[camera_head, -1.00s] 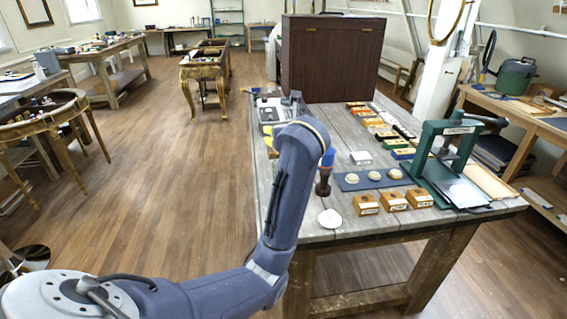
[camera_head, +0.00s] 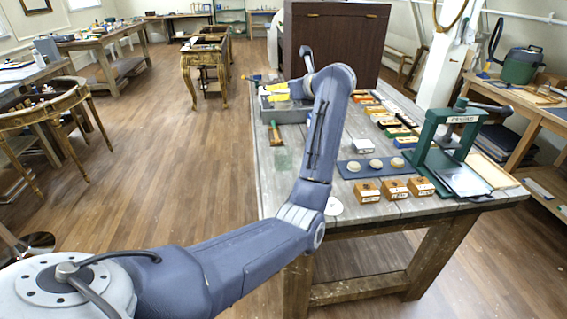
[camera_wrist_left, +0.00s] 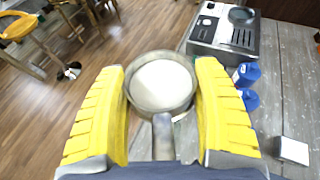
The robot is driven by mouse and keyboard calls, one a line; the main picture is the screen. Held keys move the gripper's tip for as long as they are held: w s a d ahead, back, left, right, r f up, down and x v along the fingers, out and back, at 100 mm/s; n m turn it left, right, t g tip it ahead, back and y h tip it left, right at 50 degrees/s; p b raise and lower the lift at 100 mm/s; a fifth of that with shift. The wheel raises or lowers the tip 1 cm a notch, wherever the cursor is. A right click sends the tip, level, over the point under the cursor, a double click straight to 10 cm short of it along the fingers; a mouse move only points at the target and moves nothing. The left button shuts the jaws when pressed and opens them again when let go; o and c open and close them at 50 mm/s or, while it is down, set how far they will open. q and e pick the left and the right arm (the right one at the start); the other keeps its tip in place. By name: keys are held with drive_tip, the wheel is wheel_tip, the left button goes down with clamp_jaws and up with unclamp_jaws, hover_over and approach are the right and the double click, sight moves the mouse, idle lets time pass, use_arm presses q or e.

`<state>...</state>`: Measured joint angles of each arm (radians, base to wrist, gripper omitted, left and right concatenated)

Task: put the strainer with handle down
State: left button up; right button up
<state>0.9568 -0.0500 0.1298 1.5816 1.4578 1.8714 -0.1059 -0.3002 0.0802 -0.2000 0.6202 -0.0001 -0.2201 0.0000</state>
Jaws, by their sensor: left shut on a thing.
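The strainer with handle shows in the left wrist view as a round metal bowl (camera_wrist_left: 162,84) with a pale inside and a short grey handle (camera_wrist_left: 163,138) toward me. My left gripper (camera_wrist_left: 161,110) has its yellow ribbed fingers on both sides of the handle and is shut on it. The bowl is seen over the floor beside the table's edge. In the head view, my left gripper (camera_head: 277,92) is near the table's far left edge. The strainer is not clear there. My right gripper is not in view.
A grey device (camera_wrist_left: 224,28) and blue objects (camera_wrist_left: 248,75) are right of the bowl in the wrist view. On the grey table (camera_head: 350,215) stand wooden blocks (camera_head: 394,188), a green press (camera_head: 450,145) and a dark cabinet (camera_head: 335,45). The table's left strip has some free room.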

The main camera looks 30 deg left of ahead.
use_arm(q)
wheel_tip(320, 180, down, 20)
drive_tip(key=shift+r, duration=0.25)
idle(0.5)
drive_tip(key=shift+s+f, duration=0.1)
drive_tip(key=shift+f, duration=0.2)
drive_tip(key=o, duration=1.3)
drive_tip(key=shift+c, duration=0.2)
drive_tip(key=v, duration=1.2)
drive_tip(key=shift+r, duration=0.35)
drive_tip(key=shift+a, duration=0.1)
